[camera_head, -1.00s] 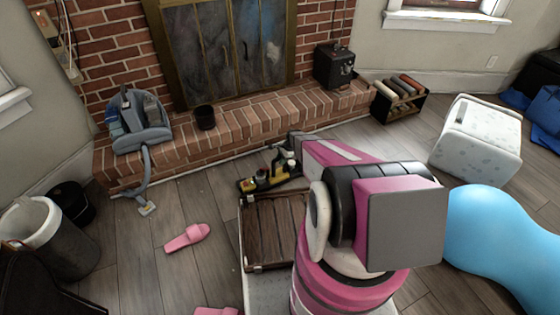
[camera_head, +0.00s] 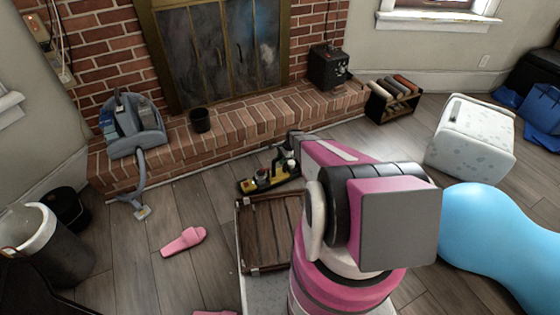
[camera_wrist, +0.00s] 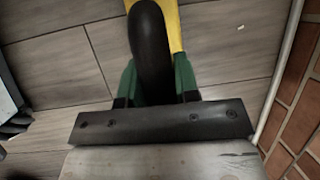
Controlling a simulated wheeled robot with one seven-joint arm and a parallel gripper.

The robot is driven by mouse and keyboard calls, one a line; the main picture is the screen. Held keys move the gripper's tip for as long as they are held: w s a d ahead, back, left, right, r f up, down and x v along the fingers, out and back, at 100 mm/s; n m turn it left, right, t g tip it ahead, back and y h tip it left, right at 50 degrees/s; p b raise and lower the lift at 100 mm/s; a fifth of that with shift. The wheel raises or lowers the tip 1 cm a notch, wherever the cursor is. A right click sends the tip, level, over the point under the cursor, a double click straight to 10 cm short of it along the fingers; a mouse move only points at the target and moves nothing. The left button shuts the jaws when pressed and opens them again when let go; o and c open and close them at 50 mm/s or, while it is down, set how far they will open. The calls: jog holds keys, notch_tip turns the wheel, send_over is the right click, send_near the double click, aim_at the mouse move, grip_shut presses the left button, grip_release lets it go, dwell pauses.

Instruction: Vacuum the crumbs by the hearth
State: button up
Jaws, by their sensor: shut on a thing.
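My gripper, with green fingers in the wrist view (camera_wrist: 155,82), is shut around the black handle of a yellow-and-black tool (camera_wrist: 172,20). In the head view the yellow-and-black tool (camera_head: 262,180) is low over or on the floor, just in front of the brick hearth (camera_head: 240,124); I cannot tell whether it touches. My arm hides part of it. One small pale crumb-like bit (camera_wrist: 240,27) lies on the floor in the wrist view, to the right of the tool. Crumbs are too small to make out clearly in the head view.
A grey-blue cleaning machine (camera_head: 134,124) sits on the hearth, its hose reaching the floor. A black cup (camera_head: 200,120) and black box (camera_head: 327,68) stand there too. A pink slipper (camera_head: 183,240), bin (camera_head: 40,250), log rack (camera_head: 392,98), white pouf (camera_head: 470,137) and blue object (camera_head: 495,235) surround me.

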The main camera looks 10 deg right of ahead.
jog(key=shift+w+d, duration=0.15)
jog(key=shift+d, duration=0.3)
jog(key=shift+r, duration=3.45)
